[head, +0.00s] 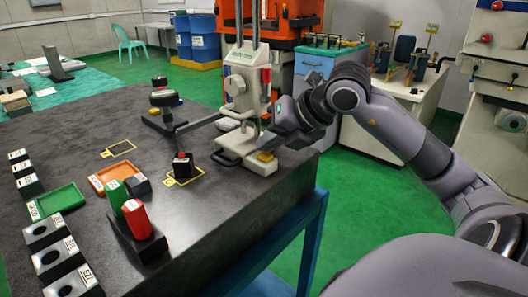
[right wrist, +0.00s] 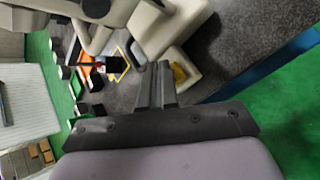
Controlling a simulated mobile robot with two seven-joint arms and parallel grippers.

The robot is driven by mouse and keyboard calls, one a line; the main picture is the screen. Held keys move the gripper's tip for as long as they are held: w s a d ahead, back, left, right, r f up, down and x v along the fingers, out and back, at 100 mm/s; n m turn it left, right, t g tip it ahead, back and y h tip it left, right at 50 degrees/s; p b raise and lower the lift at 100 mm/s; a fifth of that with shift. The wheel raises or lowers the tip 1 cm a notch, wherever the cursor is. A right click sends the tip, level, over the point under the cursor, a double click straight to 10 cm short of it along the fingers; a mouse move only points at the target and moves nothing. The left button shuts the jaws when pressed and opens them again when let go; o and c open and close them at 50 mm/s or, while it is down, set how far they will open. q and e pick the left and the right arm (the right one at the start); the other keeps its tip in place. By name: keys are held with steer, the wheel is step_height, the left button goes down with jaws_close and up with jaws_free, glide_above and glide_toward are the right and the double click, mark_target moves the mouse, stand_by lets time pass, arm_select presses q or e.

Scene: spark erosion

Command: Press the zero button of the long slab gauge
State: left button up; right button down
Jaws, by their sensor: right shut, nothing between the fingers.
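The gauge is a white height gauge (head: 243,85) on the dark slab (head: 240,205), upright near its far right edge, with twin columns and a pale base. A yellow button-like patch (head: 265,156) shows at the right of its base; the same yellow shows beside my fingers in the right wrist view (right wrist: 180,73). I cannot read a zero mark on it. My right gripper (head: 267,142) is shut and empty, its fingertips close above the yellow patch. I cannot tell whether they touch it. My left gripper is not in view.
A dark block (head: 182,166) stands in a yellow-marked square left of the base. Green (head: 58,201) and orange (head: 101,178) trays, red (head: 136,218) and green (head: 134,188) blocks and several labelled blocks lie left. The slab's front middle is clear.

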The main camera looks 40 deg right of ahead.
mark_target(269, 156)
steer(key=shift+r, duration=0.15)
step_height(269, 156, up, 6)
steer(key=p, duration=0.4)
stand_by(1.0)
